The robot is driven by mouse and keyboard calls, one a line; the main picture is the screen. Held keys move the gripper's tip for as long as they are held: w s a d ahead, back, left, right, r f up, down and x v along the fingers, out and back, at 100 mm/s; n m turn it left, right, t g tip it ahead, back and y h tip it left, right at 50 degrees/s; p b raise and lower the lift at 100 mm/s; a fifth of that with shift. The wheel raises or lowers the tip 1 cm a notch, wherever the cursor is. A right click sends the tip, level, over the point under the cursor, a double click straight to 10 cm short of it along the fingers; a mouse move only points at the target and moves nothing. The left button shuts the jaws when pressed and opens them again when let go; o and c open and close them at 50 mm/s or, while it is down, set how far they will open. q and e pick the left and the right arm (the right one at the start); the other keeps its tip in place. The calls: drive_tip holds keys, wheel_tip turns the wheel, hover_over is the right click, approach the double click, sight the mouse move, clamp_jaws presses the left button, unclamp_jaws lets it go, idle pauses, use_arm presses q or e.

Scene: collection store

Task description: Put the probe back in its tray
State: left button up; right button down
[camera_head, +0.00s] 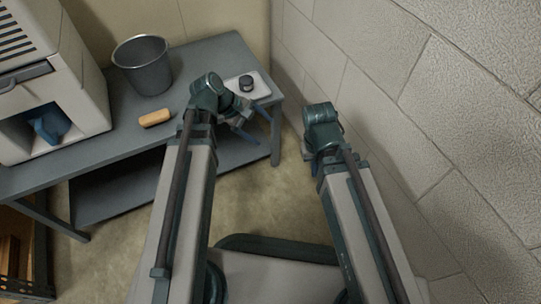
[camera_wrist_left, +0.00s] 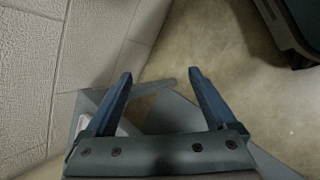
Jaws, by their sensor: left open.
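A flat white tray or plate (camera_head: 263,87) lies at the right end of the grey table, with a dark round object (camera_head: 246,83) on it. I cannot make out a probe for certain. My left gripper (camera_head: 256,121) is over the table's right front corner, just in front of the white tray. In the left wrist view its blue fingers (camera_wrist_left: 160,75) are spread with nothing between them, and a pale sliver shows behind the left finger. My right gripper (camera_head: 308,160) hangs right of the table near the wall, mostly hidden by its own arm.
The grey table (camera_head: 105,150) also bears a grey bucket (camera_head: 143,68), an orange block (camera_head: 156,118) and a large white machine (camera_head: 55,70) with a blue object (camera_head: 48,125) in its opening. A block wall (camera_head: 440,120) closes off the right. Floor (camera_head: 265,200) shows between my arms.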

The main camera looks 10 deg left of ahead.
use_arm(q)
drive_tip(key=s+d+f+m+g+y, duration=0.1)
drive_tip(key=s+d+f+m+y, duration=0.1)
drive_tip(key=m, duration=0.6)
drive_tip(key=s+d+f+m+g+y, duration=0.1)
drive_tip(key=s+d+m+y, duration=0.3)
drive_tip(key=s+m, duration=0.3)
drive_tip(key=shift+s+f+m+y, duration=0.4)
drive_tip(key=shift+m+y, duration=0.3)
drive_tip(key=shift+y, duration=0.2)
wheel_tip(320, 180, up, 47)
drive_tip(key=p, duration=4.7)
